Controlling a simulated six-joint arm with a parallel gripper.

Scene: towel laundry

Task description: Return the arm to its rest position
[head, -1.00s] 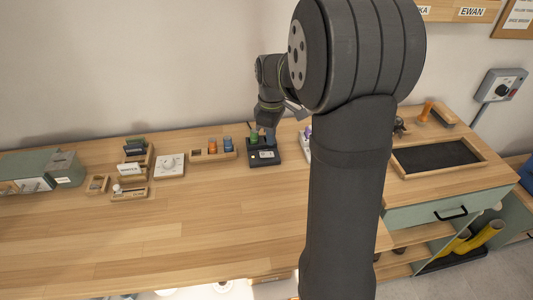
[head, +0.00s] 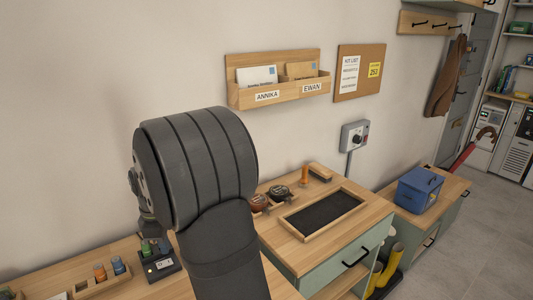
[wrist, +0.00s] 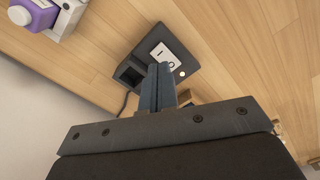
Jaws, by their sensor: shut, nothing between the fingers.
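My arm rises large in the middle of the head view, and its thick dark joint (head: 195,165) hides most of the wrist. My gripper (wrist: 158,72) shows in the wrist view with its two blue-grey fingers together and nothing between them. The fingers point at a black charger-like block (wrist: 172,50) on the wooden worktop and overlap it in the picture. I cannot tell the height of the fingertips above it. In the head view the block (head: 160,264) sits just left of my arm, with a green piece (head: 146,248) at its back.
A wooden holder (head: 88,291) with orange and blue pieces stands left of the block. A purple and white object (wrist: 48,16) is near the block in the wrist view. A dark inset tray (head: 325,211) lies right of my arm. The wall carries a letter rack (head: 280,94).

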